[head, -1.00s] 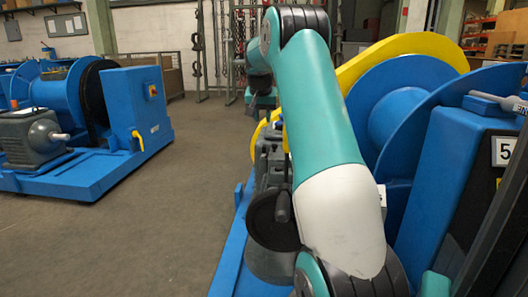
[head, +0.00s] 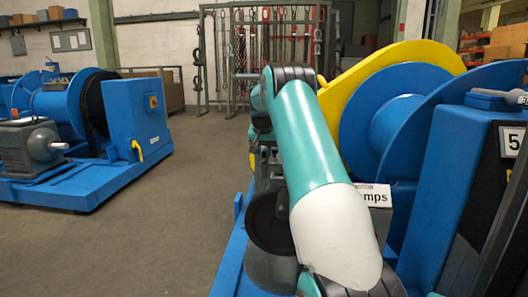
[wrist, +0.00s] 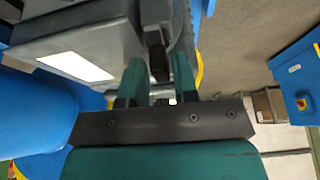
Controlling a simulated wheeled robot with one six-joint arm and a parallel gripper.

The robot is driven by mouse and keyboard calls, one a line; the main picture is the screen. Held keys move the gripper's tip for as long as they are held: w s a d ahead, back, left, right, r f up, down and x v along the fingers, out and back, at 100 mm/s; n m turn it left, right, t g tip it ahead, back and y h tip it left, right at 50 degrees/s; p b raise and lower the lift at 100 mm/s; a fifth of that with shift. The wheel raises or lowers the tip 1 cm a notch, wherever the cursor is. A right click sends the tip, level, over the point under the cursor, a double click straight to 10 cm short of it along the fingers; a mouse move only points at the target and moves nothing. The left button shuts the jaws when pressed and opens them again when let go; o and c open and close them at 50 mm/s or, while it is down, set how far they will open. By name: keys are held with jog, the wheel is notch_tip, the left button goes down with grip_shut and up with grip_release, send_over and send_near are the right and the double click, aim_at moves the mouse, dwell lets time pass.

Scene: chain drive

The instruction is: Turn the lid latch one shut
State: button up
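In the wrist view my gripper (wrist: 157,85) shows two teal fingers standing apart. A dark upright piece (wrist: 156,50) lies between or just beyond them. It may be the lid latch, but I cannot tell for sure, nor whether a finger touches it. It sits against a grey housing (wrist: 100,35) with a white label (wrist: 75,66). In the head view my arm hides most of the gripper and the latch. The yellow guard (head: 400,58) stands behind the arm, beside the blue drum (head: 395,120).
A blue cabinet (head: 460,175) with a "5" plate and a grey-handled tool on top stands close at right. A second blue winch machine (head: 85,140) stands at left. Open floor (head: 180,220) lies between. A rack with hanging chains (head: 265,60) is at the back.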

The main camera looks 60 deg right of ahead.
grip_shut()
jog(key=shift+r+n+p, duration=0.15)
jog(key=shift+n+p, duration=0.15)
jog(key=shift+p, duration=0.35)
jog(key=n+p, duration=0.1)
jog(key=p, duration=0.1)
jog(key=n+p, duration=0.1)
jog(key=p, duration=0.1)
jog(key=shift+s+r+n+t+y, duration=0.1)
jog(key=shift+r+n+t+y, duration=0.1)
jog(key=shift+n+t+y, duration=0.2)
jog(key=n+t+y+p, duration=0.1)
jog(key=n+p, duration=0.2)
jog(key=p, duration=0.2)
jog(key=shift+d+n, duration=0.1)
jog(key=shift+n, duration=0.2)
jog(key=n+y+p, duration=0.1)
jog(key=n+p, duration=0.1)
jog(key=n+y+p, duration=0.1)
jog(key=n+p, duration=0.2)
jog(key=shift+d+f+n+p, duration=0.1)
jog(key=shift+f+n+p, duration=0.05)
jog(key=shift+n+p, duration=0.2)
jog(key=n+y+p, duration=0.1)
jog(key=n, duration=0.1)
jog(key=n+y+p, duration=0.1)
jog(key=n+p, duration=0.1)
jog(key=n, duration=0.1)
jog(key=shift+f, duration=0.2)
jog(key=shift+n, duration=0.25)
